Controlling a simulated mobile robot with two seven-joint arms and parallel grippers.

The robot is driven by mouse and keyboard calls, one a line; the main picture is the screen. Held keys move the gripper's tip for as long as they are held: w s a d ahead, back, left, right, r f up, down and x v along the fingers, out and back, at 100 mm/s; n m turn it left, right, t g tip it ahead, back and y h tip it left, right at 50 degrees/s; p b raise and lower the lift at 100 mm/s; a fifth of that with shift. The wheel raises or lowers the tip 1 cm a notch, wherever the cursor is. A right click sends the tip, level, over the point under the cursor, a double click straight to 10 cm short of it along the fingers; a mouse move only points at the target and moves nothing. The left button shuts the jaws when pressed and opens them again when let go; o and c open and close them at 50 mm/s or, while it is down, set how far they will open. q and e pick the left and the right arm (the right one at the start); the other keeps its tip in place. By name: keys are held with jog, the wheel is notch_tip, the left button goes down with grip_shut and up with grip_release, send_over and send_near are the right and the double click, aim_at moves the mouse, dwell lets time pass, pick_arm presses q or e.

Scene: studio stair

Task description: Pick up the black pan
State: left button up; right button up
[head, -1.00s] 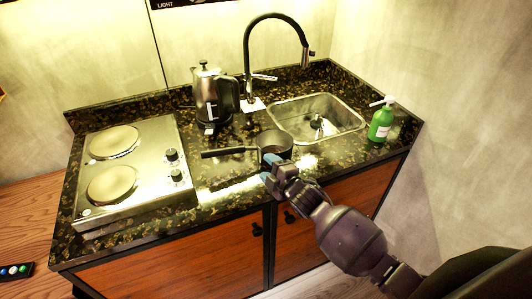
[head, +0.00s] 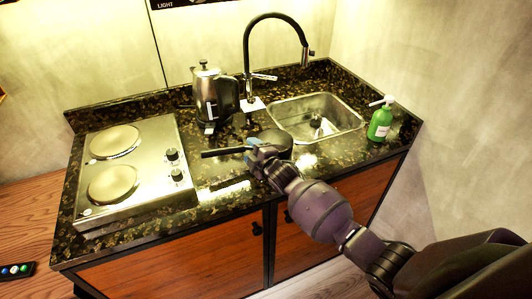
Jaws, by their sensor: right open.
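The black pan (head: 280,138) sits on the dark granite counter just in front of the sink. Its handle (head: 222,153) points left toward the hotplate. My right gripper (head: 252,148) is open, with its blue-tipped fingers at the place where the handle meets the pan. The gripper hides that joint and the near part of the pan. I cannot tell whether the fingers touch the handle. My left gripper is not in view.
A two-plate hotplate (head: 130,165) is on the left of the counter. A steel kettle (head: 206,97) stands behind the pan. The sink (head: 330,135), black faucet (head: 247,50) and green soap bottle (head: 380,122) are at the right. The counter's front strip is clear.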

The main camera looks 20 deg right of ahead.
grip_shut()
dwell(0.3)
jog(key=shift+r, duration=0.1)
